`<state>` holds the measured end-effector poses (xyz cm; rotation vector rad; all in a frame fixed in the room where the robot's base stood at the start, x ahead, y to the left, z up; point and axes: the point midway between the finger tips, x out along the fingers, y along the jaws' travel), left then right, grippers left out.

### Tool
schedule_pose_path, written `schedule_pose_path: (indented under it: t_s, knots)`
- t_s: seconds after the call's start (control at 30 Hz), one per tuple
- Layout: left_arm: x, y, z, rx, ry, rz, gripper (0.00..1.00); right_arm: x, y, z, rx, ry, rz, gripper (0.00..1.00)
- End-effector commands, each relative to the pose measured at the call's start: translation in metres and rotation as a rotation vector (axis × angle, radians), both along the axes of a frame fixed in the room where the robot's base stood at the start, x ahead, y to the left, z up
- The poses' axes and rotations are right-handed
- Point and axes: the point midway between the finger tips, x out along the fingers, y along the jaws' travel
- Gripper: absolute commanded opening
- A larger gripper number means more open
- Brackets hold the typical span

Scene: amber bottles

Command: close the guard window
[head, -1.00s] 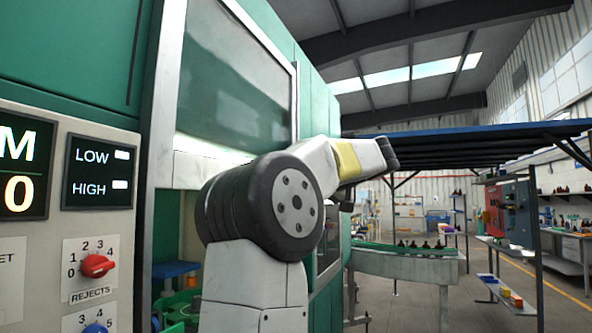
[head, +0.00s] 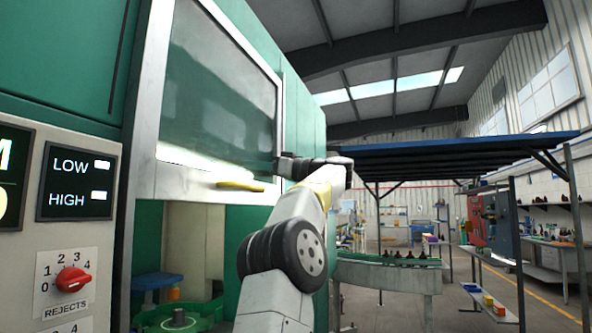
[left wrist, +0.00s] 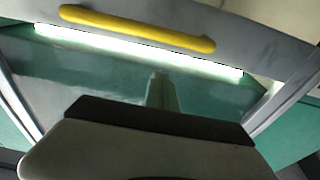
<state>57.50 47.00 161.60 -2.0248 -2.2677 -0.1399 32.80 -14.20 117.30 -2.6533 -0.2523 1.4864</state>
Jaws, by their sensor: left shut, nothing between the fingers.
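The guard window (head: 220,95) is a pale-framed pane on the front of the green machine. It is raised, with an open gap below its lower edge. A yellow handle (head: 240,186) runs along its bottom rail, and it also shows in the left wrist view (left wrist: 138,28). My left gripper (head: 284,164) is shut and empty, pointing left near the window's lower right corner, just right of the handle. It is apart from the handle; I cannot tell whether it touches the frame. In the left wrist view a dark part of my gripper covers the bottom. My right gripper is not in view.
A control panel (head: 65,225) with a red knob (head: 72,281) stands at the left. The open gap shows a green rotary part (head: 178,322) and a blue block (head: 158,284). A conveyor with amber bottles (head: 385,275) stands at the right. A blue canopy (head: 450,150) lies beyond.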

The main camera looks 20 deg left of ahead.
Motion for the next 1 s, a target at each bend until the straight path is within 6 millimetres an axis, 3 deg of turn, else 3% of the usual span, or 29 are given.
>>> schedule_pose_path:
  t_s: [0.1,0.5,1.0]
  knots:
    - [-0.003,0.024,0.003,-0.002,0.000,0.003,0.00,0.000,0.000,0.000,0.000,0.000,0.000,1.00]
    - [-0.001,0.014,-0.033,0.000,0.003,-0.002,0.00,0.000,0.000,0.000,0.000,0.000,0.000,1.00]
    - [0.000,0.013,-0.038,0.000,0.002,-0.002,0.00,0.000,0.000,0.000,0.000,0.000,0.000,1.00]
